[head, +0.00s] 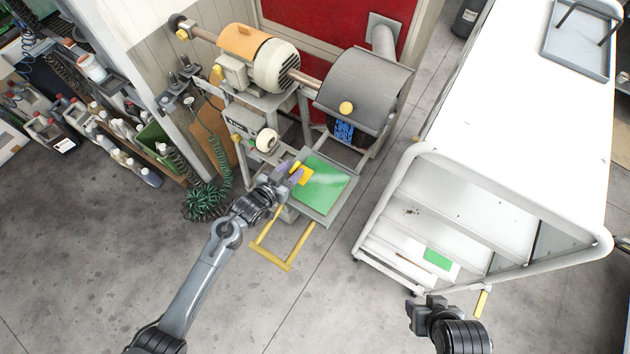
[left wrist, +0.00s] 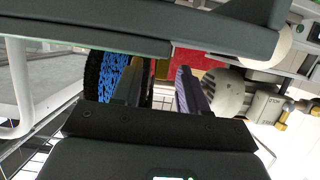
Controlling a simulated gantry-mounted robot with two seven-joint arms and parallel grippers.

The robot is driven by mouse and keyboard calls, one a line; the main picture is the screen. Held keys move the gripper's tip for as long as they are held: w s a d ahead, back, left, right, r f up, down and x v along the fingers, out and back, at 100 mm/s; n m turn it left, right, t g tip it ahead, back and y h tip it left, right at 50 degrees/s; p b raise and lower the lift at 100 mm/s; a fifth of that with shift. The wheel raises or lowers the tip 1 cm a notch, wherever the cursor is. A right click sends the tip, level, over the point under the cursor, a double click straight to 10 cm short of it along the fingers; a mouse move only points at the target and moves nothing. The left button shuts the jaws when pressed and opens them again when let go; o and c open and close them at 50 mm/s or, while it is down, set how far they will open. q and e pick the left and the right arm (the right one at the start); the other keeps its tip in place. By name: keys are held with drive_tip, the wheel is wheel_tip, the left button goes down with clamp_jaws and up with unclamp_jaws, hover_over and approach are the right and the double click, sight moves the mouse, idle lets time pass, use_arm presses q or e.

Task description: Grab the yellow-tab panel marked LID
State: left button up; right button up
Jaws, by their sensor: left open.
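A green panel (head: 325,187) with a yellow tab (head: 301,174) lies on the grey machine below the buffing wheel. No LID marking is readable on it. My left gripper (head: 287,174) is open, with its fingers at the tab's left end in the head view; I cannot tell whether they touch it. The left wrist view shows the open fingers (left wrist: 162,90) apart, and the panel cannot be made out there. My right gripper (head: 428,304) is at the lower right by the cart, away from the panel, and its opening is unclear.
The buffing machine's grey hood (head: 365,83) and blue brush (head: 343,131) stand just above the panel; the brush (left wrist: 117,76) also shows beside my left fingers. A yellow frame (head: 287,267) sticks out below. A white cart (head: 520,110) stands right. Floor at lower left is clear.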

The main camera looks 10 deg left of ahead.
use_arm(q)
clamp_jaws()
drive_tip(key=shift+r, duration=0.15)
